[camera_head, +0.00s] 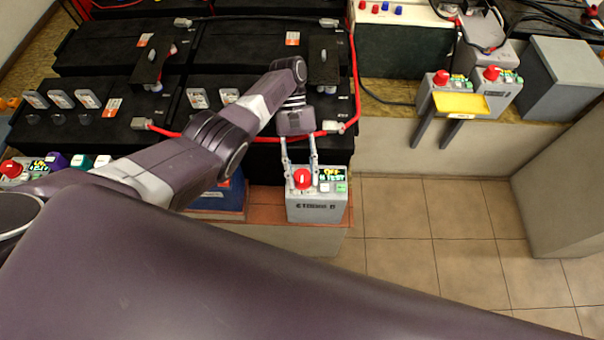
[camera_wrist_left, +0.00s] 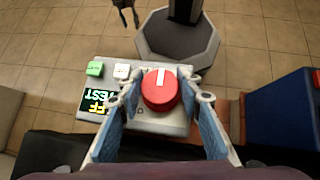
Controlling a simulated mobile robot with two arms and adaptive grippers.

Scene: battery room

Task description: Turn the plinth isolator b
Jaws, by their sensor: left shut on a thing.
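The plinth isolator is a grey box (camera_head: 317,210) with a dark label ending in B, standing low at the front of the battery bench. On top are a round red knob (camera_head: 303,179), a lit display (camera_head: 331,175) and small white and green buttons. My left gripper (camera_head: 302,172) reaches down from above, its fingers on both sides of the knob. In the left wrist view the knob (camera_wrist_left: 160,91) sits between the blue-padded fingers, its white mark pointing up the picture. The display (camera_wrist_left: 95,101) shows yellow and green text. A dark pronged shape (camera_wrist_left: 127,13), probably my right gripper, is small at the top.
Black batteries (camera_head: 240,42) with red cables fill the bench behind. A blue box (camera_head: 218,200) stands left of the isolator. Two more red-knobbed boxes (camera_head: 498,92) and a yellow plate (camera_head: 460,104) are at right. Tiled floor (camera_head: 400,210) right of the isolator is clear.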

